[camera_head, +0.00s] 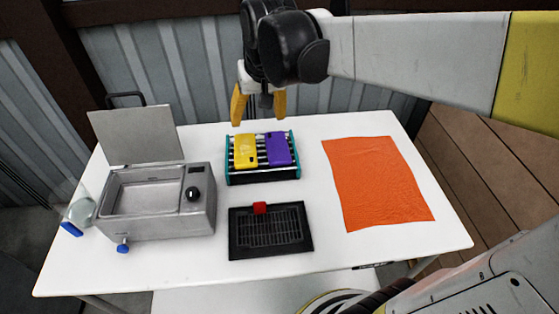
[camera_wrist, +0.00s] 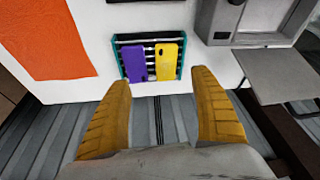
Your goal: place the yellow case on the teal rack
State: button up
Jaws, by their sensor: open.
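The yellow case (camera_head: 246,151) lies on the teal rack (camera_head: 229,171), on its left half in the head view. The wrist view also shows the yellow case (camera_wrist: 167,60) and the teal rack (camera_wrist: 149,36). A purple case (camera_head: 278,149) lies beside it on the same rack. My gripper (camera_head: 259,117) is open and empty, above and behind the rack, apart from both cases. In the wrist view its yellow fingers (camera_wrist: 162,92) are spread wide, with the cases beyond the fingertips.
A grey fryer-like box (camera_head: 158,226) with its lid raised stands at left. A black grate (camera_head: 270,250) with a red block (camera_head: 260,208) lies in front of the rack. An orange cloth (camera_head: 378,184) covers the right side. The white table (camera_head: 325,245) has bare room between them.

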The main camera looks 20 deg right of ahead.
jog(key=s+f+n+t, duration=0.1)
jog(key=s+f+t, duration=0.2)
jog(key=s, duration=1.2)
jog(key=shift+f+n, duration=0.25)
jog(key=shift+n, duration=0.05)
jog(key=shift+a, duration=0.15)
